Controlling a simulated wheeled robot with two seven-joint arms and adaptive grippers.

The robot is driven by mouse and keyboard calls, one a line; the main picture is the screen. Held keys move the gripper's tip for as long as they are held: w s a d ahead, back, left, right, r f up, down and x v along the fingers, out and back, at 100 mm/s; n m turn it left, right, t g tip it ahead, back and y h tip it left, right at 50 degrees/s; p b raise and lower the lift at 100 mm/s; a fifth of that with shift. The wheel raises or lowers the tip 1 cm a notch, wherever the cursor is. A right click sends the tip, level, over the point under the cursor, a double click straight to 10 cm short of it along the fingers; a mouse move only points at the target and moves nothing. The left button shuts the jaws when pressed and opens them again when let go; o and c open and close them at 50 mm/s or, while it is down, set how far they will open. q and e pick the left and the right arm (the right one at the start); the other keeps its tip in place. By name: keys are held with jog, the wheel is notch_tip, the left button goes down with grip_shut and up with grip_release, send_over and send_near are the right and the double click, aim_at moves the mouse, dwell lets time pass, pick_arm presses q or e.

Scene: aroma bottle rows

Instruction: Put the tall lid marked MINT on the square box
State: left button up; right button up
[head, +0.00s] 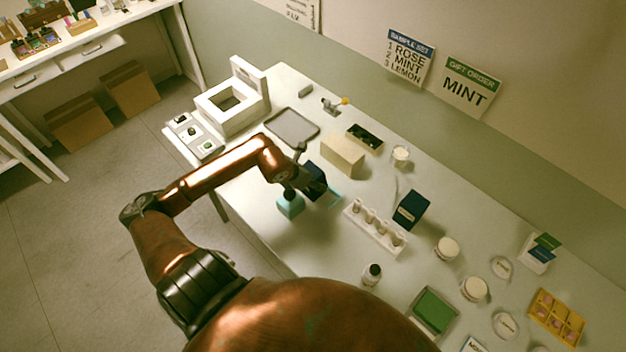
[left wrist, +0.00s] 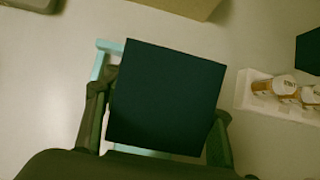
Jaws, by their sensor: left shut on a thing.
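My left gripper (head: 303,186) is shut on a dark navy square-topped lid (head: 317,174). In the left wrist view the lid (left wrist: 165,97) fills the space between the fingers, and no marking shows on it. A teal box (head: 290,206) is just beside the gripper in the head view. Thin light teal edges (head: 334,198) show by the held lid; they also show under it in the left wrist view (left wrist: 99,66). The lid hides most of what is below. A second navy block (head: 410,209) stands right of the bottle rack; its marking is unreadable. My right gripper is not in view.
A white rack (left wrist: 249,94) with several small bottles is right of the held lid. A beige block (head: 343,155) and a grey tray (head: 292,126) are behind. A dark bottle (head: 372,275) stands near the front edge. A wall sign (head: 468,88) reads MINT.

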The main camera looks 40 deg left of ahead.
aim_at(315, 166)
pick_arm(q)
jog(key=shift+s+f, duration=0.4)
jog(key=shift+f, duration=0.3)
jog(key=shift+c, duration=0.2)
jog(key=o, duration=1.7)
jog(key=shift+w+a, duration=0.15)
jog(key=shift+w, duration=0.2)
jog(key=shift+o, duration=1)
jog(key=shift+r, duration=0.3)
jog(key=shift+r+p, duration=2.6)
jog(key=shift+r, duration=1.95)
